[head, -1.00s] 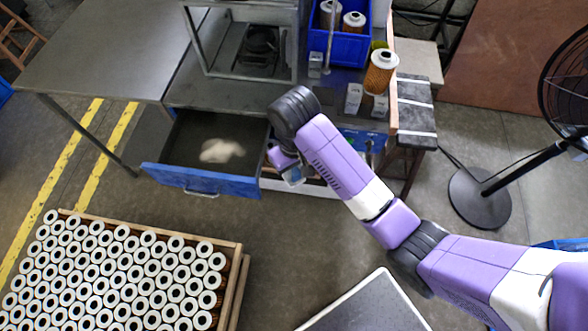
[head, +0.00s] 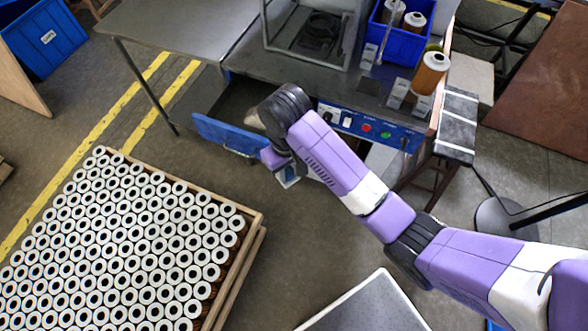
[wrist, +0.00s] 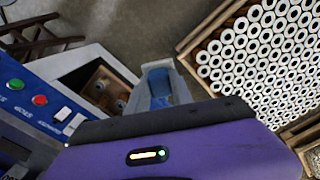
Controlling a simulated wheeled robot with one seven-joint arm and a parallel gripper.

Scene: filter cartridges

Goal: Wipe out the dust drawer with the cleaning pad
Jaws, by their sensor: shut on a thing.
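The dust drawer (head: 222,134) stands pulled out under the bench, with a blue front and a dark inside. A pale dust heap (head: 252,119) shows in it, partly hidden behind my arm. My gripper (head: 288,181) points down outside the drawer, in front of its right end. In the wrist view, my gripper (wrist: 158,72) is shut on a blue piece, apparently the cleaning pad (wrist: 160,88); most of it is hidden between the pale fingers. The floor and the pallet lie beyond it.
A pallet of white-ended cartridges (head: 120,240) fills the lower left. The bench (head: 240,58) carries a metal frame, a blue bin (head: 404,38) and an orange cartridge (head: 430,73). A control panel (head: 370,128) with buttons lies right of the drawer. Floor between drawer and pallet is clear.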

